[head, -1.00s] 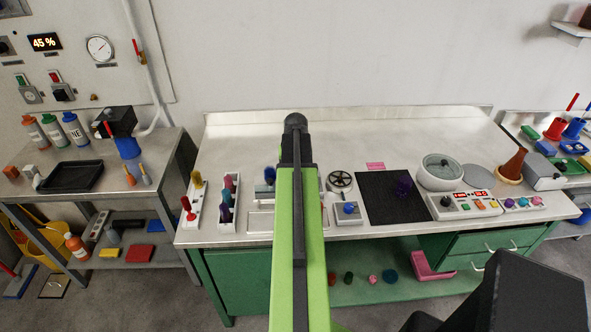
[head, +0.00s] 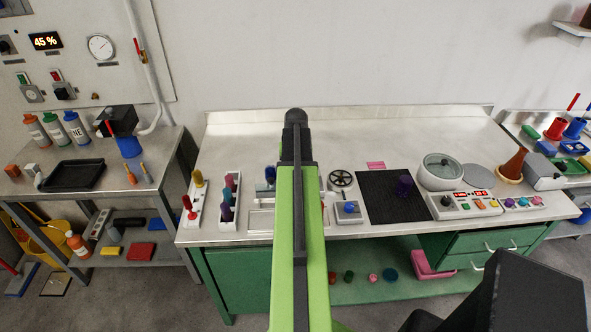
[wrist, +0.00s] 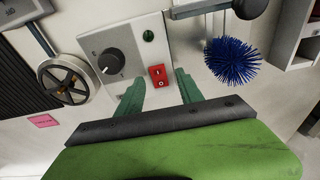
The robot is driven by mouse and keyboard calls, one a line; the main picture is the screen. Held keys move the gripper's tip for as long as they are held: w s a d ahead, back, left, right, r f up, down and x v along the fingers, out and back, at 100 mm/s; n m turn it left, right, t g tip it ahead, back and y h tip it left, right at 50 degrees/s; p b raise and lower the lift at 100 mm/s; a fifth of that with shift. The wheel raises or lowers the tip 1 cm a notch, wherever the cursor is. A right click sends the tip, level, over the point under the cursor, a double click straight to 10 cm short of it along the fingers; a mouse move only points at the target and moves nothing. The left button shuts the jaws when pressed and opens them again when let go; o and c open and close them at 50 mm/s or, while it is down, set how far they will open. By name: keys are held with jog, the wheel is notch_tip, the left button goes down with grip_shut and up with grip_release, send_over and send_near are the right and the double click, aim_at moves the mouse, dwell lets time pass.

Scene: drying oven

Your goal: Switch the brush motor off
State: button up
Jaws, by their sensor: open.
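In the wrist view, a pale control box (wrist: 124,45) carries a dark round knob (wrist: 111,61), a small dark green lamp (wrist: 148,35) and a red rocker switch (wrist: 158,77) marked I and O. A blue bristle brush (wrist: 233,60) on a dark shaft sits to the right of the box. My gripper (wrist: 158,88) is open, its two green fingers on either side of the red switch, with nothing held. Whether they touch the box is unclear. In the head view my green arm hides most of the box; part of the blue brush (head: 270,174) shows left of it.
A spoked wheel (wrist: 62,80) stands left of the box, with a pink note (wrist: 43,121) nearby. In the head view, racks with coloured handles (head: 227,202) stand left of my arm. A black mat (head: 380,190) lies right. The bench's back is clear.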

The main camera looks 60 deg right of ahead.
notch_tip(320, 180, up, 17)
jog(key=s+a+p, duration=0.1)
jog(key=a+p, duration=0.1)
jog(key=p, duration=1.4)
jog(key=shift+s+p, duration=0.2)
jog(key=shift+p, duration=0.2)
jog(key=shift+d, duration=0.1)
